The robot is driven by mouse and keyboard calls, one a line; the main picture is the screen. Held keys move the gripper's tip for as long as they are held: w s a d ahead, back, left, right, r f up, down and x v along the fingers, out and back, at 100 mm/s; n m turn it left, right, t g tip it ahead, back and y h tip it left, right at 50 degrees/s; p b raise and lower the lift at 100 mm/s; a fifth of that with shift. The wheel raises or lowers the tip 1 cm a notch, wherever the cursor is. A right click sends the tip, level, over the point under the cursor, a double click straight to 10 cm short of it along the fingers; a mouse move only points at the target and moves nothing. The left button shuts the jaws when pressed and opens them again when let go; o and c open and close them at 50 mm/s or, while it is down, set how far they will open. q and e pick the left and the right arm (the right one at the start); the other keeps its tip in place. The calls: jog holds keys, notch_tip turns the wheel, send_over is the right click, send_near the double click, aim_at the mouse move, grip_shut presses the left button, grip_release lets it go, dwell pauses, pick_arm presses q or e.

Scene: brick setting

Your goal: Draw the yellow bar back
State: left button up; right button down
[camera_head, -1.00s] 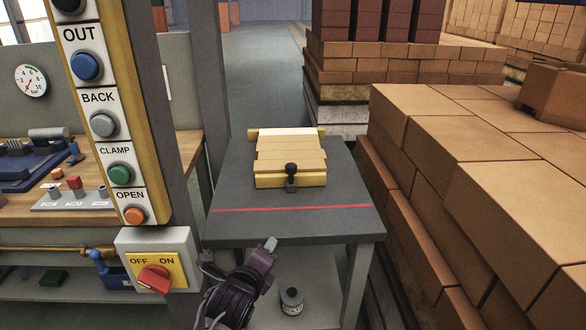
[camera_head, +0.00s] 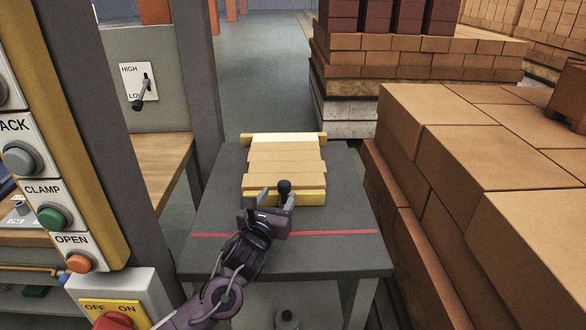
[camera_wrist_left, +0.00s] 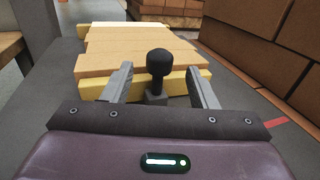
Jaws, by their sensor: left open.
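The yellow bar (camera_head: 313,199) lies along the near side of a row of tan bricks (camera_head: 284,168) on the dark table. A black knob (camera_head: 284,187) on a short post stands at the bar's near face; it also shows in the left wrist view (camera_wrist_left: 158,62). My left gripper (camera_head: 276,200) is open, its two fingers on either side of the knob's post, with gaps showing in the left wrist view (camera_wrist_left: 160,85). The bar continues behind the fingers there (camera_wrist_left: 178,84). My right gripper is not in view.
A red line (camera_head: 335,232) crosses the dark table (camera_head: 355,255) on the near side of the bar. Another yellow strip (camera_head: 283,138) lies behind the bricks. Large brick stacks (camera_head: 480,150) stand close on the right. A button panel (camera_head: 40,175) stands on the left.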

aim_at(286, 179)
pick_arm(q)
jog(key=shift+w+d, duration=0.1)
jog(key=shift+w, duration=0.3)
jog(key=shift+w+d, duration=0.15)
jog(key=shift+w, duration=0.15)
jog(key=x, duration=0.3)
jog(key=shift+s+r, duration=0.1)
jog(key=shift+r, duration=0.2)
jog(key=shift+x, duration=1.2)
jog(key=shift+w+f, duration=0.15)
jog(key=shift+w, duration=0.25)
jog(key=shift+w+d, duration=0.15)
jog(key=shift+w, duration=0.15)
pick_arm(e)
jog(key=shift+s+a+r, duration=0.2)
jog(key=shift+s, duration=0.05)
